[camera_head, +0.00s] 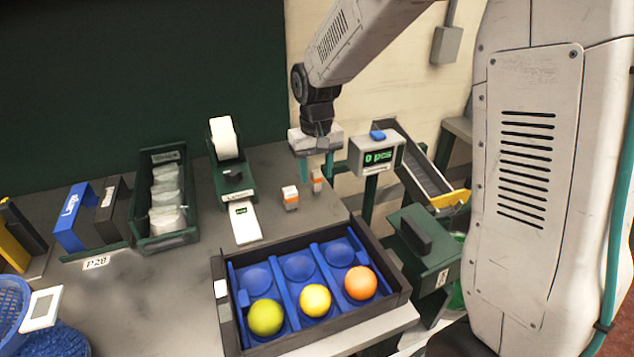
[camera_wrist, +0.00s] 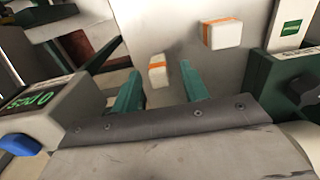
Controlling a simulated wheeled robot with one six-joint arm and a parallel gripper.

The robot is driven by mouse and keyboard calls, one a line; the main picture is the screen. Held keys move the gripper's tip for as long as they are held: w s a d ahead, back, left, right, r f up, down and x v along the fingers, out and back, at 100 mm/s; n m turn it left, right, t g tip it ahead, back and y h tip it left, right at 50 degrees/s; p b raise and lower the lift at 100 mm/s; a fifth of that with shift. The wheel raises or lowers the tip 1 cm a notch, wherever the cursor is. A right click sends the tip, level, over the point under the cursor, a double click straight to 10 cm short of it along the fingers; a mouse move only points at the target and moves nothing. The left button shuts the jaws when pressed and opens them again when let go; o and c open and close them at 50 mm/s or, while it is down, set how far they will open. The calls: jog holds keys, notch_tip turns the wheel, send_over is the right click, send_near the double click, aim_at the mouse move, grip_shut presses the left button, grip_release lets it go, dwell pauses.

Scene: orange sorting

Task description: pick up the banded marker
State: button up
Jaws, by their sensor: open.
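Two small white blocks with an orange band stand on the grey table. One banded marker (camera_head: 317,181) is below my gripper (camera_head: 316,172), and the other banded block (camera_head: 290,197) is just left of it. In the wrist view, the near marker (camera_wrist: 157,71) shows between the two teal fingers of my gripper (camera_wrist: 160,76), with gaps on both sides. The other block (camera_wrist: 222,33) lies beyond the right finger there. My gripper is open and holds nothing. Whether the fingertips reach down beside the marker cannot be told.
A dark tray with blue compartments (camera_head: 232,274) holds a green, a yellow and an orange ball in front. A label printer (camera_head: 234,178) stands left of the blocks. A counter display (camera_head: 377,156) is close right of my gripper, by the table's edge.

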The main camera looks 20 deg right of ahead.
aim_at(316, 171)
notch_tip(316, 171, down, 4)
jog(key=shift+r, duration=0.1)
grip_shut()
jog(key=shift+r, duration=0.15)
